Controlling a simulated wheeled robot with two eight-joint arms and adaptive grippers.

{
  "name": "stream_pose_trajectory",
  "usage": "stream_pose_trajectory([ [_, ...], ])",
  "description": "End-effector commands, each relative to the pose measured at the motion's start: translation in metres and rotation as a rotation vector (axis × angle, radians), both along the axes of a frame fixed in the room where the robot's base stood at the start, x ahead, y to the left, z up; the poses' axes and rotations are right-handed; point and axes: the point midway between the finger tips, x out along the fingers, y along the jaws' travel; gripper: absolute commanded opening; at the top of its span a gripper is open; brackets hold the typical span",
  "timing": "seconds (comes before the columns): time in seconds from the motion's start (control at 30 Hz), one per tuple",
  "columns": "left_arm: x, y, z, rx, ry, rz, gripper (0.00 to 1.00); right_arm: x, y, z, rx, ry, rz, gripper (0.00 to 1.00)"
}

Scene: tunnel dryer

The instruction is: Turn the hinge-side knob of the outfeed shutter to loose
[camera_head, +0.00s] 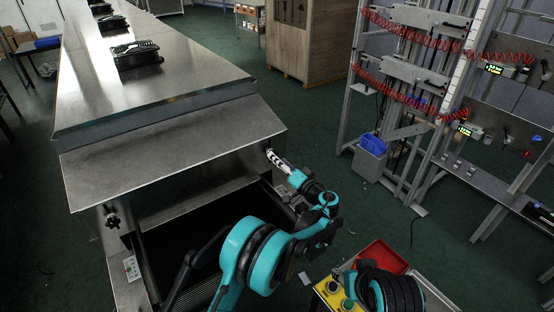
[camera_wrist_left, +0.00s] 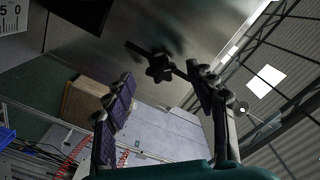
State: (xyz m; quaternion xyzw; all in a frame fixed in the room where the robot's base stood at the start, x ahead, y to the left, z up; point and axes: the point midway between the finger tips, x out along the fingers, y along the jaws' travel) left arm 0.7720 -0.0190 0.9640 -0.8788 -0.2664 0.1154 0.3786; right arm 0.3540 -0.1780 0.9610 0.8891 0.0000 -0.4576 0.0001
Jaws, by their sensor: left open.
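The shutter hood (camera_head: 170,155) is a sloped metal panel at the near end of the dryer. A black star knob (camera_head: 112,218) sticks out below its left end. Another black star knob (camera_wrist_left: 160,68) shows in the left wrist view, between the two fingers of my left gripper (camera_wrist_left: 161,76). No finger clearly touches it. In the head view my left gripper (camera_head: 275,158) is at the hood's right end, open, and largely hides the knob there. No loose or tight marking is readable. My right gripper is not in view.
A red tray (camera_head: 380,257) and a yellow button box (camera_head: 333,293) stand at the bottom right. A wooden crate (camera_head: 308,40) stands behind. A metal rack (camera_head: 405,75) with red coiled hoses is at right. Green floor between them is open.

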Motion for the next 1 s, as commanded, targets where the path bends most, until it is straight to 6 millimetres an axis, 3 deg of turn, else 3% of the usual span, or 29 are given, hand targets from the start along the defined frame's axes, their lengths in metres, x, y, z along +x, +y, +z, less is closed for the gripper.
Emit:
stream_pose_trajectory([
  [0.2, -0.032, -0.022, 0.000, 0.000, 0.000, -0.003, 0.56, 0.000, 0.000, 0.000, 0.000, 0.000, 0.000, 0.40],
  [0.4, -0.047, -0.031, 0.000, 0.000, 0.001, -0.001, 0.56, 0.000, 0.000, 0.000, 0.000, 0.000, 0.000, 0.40],
  [0.87, -0.047, -0.030, 0.000, -0.002, 0.002, 0.001, 0.56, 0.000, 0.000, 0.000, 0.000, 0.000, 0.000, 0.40],
  [1.0, -0.049, -0.008, 0.010, -0.027, 0.051, 0.017, 0.56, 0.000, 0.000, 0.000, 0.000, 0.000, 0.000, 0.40],
])
